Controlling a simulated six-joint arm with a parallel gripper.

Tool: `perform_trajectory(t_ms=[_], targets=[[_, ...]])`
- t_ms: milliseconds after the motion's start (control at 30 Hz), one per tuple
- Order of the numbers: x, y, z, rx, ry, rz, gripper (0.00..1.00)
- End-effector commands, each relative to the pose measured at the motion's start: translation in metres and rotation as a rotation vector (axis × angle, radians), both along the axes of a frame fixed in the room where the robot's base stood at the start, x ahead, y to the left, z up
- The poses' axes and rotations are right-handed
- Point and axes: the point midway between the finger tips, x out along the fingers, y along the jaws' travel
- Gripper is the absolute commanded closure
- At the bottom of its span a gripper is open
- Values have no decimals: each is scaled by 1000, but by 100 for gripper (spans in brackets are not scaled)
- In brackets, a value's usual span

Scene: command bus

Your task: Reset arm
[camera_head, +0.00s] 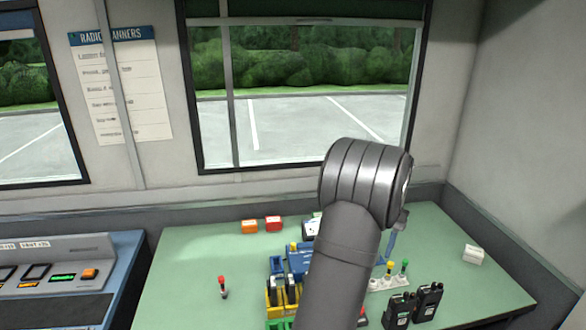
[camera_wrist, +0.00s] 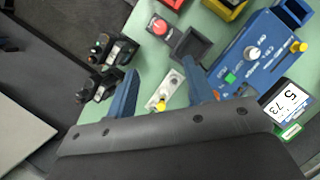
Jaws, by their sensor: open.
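My gripper (camera_wrist: 160,68) shows in the wrist view with its two blue fingers spread apart and nothing between the tips. It hangs over the green table (camera_head: 185,255). A white strip (camera_wrist: 170,90) with a yellow-topped peg lies below, between the fingers in that view. In the head view my arm covers the middle of the table and hides most of the gripper; one blue finger shows just above the white strip (camera_head: 388,284), which holds several coloured pegs. Whether the fingers touch anything is unclear.
Two black radios (camera_head: 427,302) stand at the front right. A blue device (camera_head: 298,262) is left of my arm, partly hidden. A red-topped piece (camera_head: 223,288) stands alone at left. A white block (camera_head: 473,255) lies far right.

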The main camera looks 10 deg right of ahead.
Motion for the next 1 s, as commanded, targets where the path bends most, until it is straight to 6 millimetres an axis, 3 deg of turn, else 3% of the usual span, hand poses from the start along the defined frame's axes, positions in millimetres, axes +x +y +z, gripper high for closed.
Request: perform_trajectory(t_ms=[167,700,1000], targets=[[-4,4,-14,2,2,0,52],[-35,31,-112,3,3,0,52],[-47,42,-152,1,1,0,52]])
